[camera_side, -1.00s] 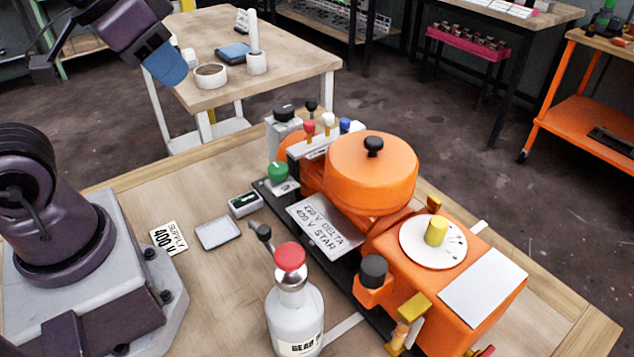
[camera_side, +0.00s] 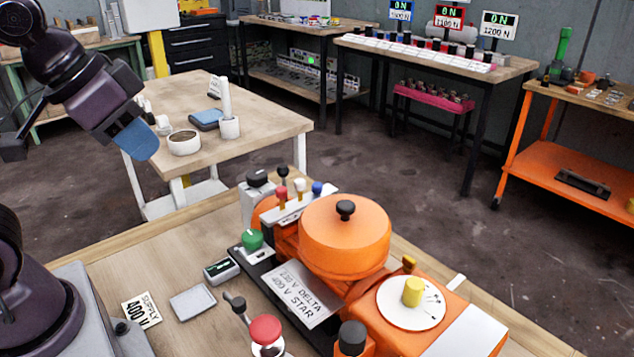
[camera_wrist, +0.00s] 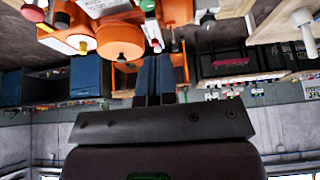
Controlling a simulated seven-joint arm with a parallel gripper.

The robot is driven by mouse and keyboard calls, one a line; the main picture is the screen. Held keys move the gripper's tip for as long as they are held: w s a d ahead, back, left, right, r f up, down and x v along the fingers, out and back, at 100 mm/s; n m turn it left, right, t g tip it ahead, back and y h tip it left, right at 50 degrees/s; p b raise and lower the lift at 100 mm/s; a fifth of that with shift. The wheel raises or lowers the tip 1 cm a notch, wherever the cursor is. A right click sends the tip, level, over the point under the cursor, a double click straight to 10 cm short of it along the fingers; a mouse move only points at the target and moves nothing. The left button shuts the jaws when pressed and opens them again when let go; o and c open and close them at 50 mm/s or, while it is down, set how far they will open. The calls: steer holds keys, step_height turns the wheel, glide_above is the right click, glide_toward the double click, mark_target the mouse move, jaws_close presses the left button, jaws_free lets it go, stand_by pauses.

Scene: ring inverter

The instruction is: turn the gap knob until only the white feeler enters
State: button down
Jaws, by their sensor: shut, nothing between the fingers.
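An orange machine (camera_side: 345,240) stands on the wooden bench. A yellow knob (camera_side: 413,290) sits upright on a white marked dial (camera_side: 408,312) at its right; a green knob (camera_side: 252,239) is at its left. No label shows which is the gap knob. Feelers with red (camera_side: 282,192), whitish (camera_side: 299,185) and blue (camera_side: 317,188) handles stand in a pale rack (camera_side: 300,203) behind the green knob. Whether any feeler is in a gap is not visible. My gripper (camera_side: 137,150) is shut and empty, high at the left, apart from the machine; its fingers show in the wrist view (camera_wrist: 155,72).
A side table (camera_side: 260,110) stands behind. The bench's left part has bare wood.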

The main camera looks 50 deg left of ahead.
steer(key=c, duration=1.4)
jaws_free()
steer(key=shift+f, duration=0.2)
steer(key=o, duration=0.4)
steer(key=shift+w+d+f+g, duration=0.1)
steer(key=shift+w+f+g, duration=0.25)
steer(key=shift+f+g, duration=0.1)
steer(key=g, duration=0.5)
glide_toward(317, 184)
step_height(317, 184, down, 9)
steer(key=shift+s+r, duration=0.1)
steer(key=shift+s, duration=0.05)
